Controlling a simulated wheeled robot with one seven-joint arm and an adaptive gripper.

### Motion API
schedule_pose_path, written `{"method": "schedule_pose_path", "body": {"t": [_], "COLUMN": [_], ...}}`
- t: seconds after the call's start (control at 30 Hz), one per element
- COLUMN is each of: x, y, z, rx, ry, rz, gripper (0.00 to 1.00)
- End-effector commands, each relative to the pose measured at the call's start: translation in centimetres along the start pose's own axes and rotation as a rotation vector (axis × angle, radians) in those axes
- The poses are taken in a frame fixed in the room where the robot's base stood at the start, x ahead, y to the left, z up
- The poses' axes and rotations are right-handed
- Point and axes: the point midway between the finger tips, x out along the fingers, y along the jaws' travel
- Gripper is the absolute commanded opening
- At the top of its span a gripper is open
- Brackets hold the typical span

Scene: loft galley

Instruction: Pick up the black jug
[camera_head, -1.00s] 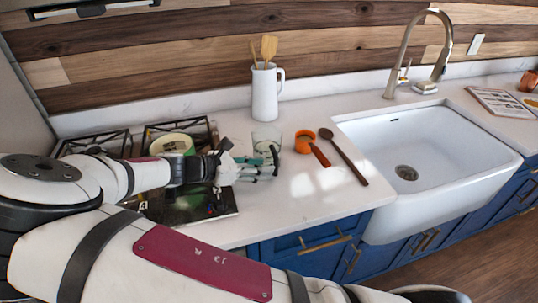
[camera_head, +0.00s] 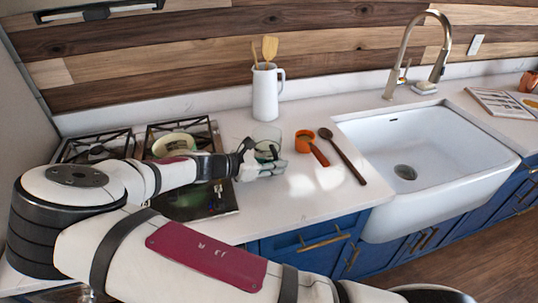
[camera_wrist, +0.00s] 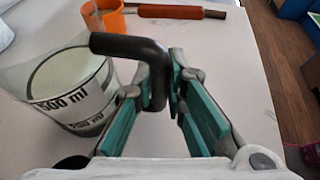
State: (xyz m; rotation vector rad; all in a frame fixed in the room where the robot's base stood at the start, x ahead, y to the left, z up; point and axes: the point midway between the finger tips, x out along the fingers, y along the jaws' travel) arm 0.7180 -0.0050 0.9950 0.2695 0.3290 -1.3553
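The black jug seems to be the clear measuring jug with a black handle. In the wrist view, its glass body (camera_wrist: 70,90), marked 500 ml, stands upright at left. Its black handle (camera_wrist: 128,46) reaches right and bends down between the fingers of my gripper (camera_wrist: 160,85). Narrow gaps seem to show beside the handle, so the fingers look open around it. In the head view, the jug (camera_head: 267,139) stands on the counter, and my gripper (camera_head: 245,163) is at its lower left, partly covering it. The handle's lower part is hidden.
A white pitcher (camera_head: 265,95) with utensils stands behind. The stove (camera_head: 100,148) with a pale green pan (camera_head: 175,142) is at left.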

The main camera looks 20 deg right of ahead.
Motion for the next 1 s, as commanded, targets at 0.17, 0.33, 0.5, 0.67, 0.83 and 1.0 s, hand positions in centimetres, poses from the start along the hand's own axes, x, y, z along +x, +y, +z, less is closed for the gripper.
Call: {"method": "schedule_pose_path", "body": {"t": [0.17, 0.33, 0.5, 0.67, 0.83, 1.0], "x": [0.0, 0.0, -0.1, -0.2, -0.7, -1.2], "y": [0.0, 0.0, 0.0, 0.0, 0.0, 0.1], "z": [0.0, 0.1, 0.2, 0.6, 1.5, 2.9], "rx": [0.001, 0.002, 0.002, 0.003, 0.003, 0.003], "ry": [0.0, -0.001, -0.001, 0.0, 0.0, 0.001], "rz": [0.0, 0.0, 0.0, -0.001, 0.0, 0.001], "gripper": [0.0, 0.0, 0.0, 0.0, 0.0, 0.0]}}
